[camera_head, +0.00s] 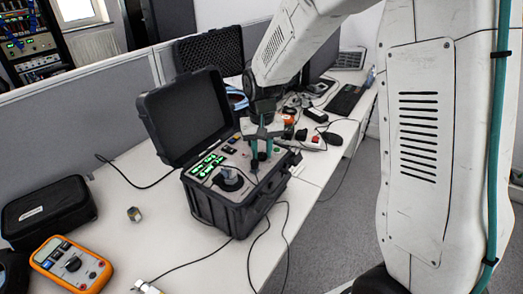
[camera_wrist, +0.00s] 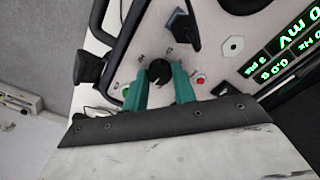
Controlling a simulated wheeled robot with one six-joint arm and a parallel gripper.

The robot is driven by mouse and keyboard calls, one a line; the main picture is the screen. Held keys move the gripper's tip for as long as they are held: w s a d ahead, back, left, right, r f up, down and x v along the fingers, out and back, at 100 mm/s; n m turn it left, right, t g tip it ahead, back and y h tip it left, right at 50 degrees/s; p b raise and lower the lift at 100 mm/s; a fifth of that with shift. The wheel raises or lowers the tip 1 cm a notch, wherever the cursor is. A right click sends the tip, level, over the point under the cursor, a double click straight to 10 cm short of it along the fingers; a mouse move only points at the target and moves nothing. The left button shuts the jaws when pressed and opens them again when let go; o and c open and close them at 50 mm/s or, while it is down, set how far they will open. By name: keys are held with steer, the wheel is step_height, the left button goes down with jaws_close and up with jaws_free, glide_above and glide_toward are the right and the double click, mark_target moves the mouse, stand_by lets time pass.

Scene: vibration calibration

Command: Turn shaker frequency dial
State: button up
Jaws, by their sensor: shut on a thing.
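The shaker is a black open case (camera_head: 226,220) with a light panel and green displays, standing on the white desk. Its displays (camera_wrist: 295,35) also show at the upper right in the wrist view. A round black dial (camera_wrist: 158,72) sits on the panel. My gripper (camera_wrist: 167,88) has teal fingers, one on each side of the dial, and is shut on it. In the head view my gripper (camera_head: 261,152) reaches down to the panel's right part, and its fingers hide the dial.
A second black knob (camera_wrist: 184,28) is above the dial in the wrist view. A grey round piece (camera_head: 230,178) stands on the panel. An orange multimeter (camera_head: 71,263), a black pouch (camera_head: 47,210) and a small hex piece (camera_head: 134,214) lie on the desk. Cables run around the case.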

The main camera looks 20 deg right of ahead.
mark_target(262, 154)
steer(key=shift+m, duration=0.6)
steer(key=o, duration=1)
step_height(262, 154, up, 8)
steer(key=shift+f, duration=0.1)
